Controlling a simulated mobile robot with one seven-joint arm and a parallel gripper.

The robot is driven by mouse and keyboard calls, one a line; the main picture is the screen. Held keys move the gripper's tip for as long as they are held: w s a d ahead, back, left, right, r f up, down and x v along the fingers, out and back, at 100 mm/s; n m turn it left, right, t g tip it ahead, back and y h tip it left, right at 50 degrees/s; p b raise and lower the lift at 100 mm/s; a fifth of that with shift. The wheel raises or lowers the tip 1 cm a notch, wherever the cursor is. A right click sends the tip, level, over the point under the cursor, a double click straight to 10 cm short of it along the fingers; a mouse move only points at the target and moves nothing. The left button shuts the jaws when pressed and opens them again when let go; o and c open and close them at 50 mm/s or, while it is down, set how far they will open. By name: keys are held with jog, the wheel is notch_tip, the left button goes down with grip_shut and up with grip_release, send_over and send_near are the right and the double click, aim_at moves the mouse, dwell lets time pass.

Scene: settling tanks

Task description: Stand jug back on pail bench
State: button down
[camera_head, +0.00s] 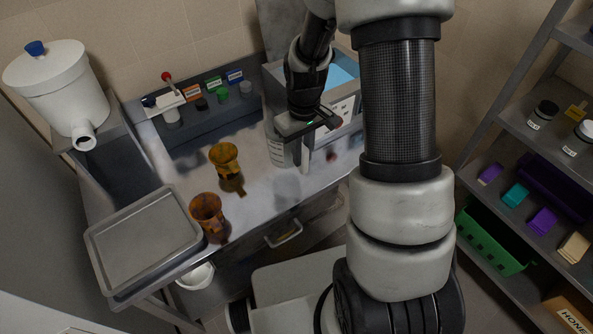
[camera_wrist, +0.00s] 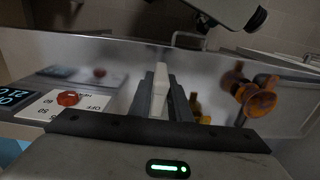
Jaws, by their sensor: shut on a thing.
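The pale jug (camera_head: 279,151), with small printed marks on its side, is upright below and left of my gripper in the head view. My gripper (camera_head: 318,122) is beside the water bath's front. In the wrist view my gripper (camera_wrist: 160,98) is shut on a narrow pale upright piece, which appears to be part of the jug (camera_wrist: 160,78). The rest of the jug is hidden there. The steel bench (camera_head: 262,192) is below. I cannot tell whether the jug's base touches it.
A water bath (camera_head: 342,75) with a red knob (camera_wrist: 68,98) stands close by. Two amber cups (camera_head: 224,158) (camera_head: 207,212) and a metal tray (camera_head: 145,240) are to the left. Shelves (camera_head: 520,160) stand right. Some bench front is clear.

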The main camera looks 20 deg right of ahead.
aim_at(302, 168)
jog(key=shift+f, duration=3.35)
jog(key=c, duration=1.6)
grip_release()
jog(key=shift+c, duration=0.2)
jog(key=shift+r, duration=0.1)
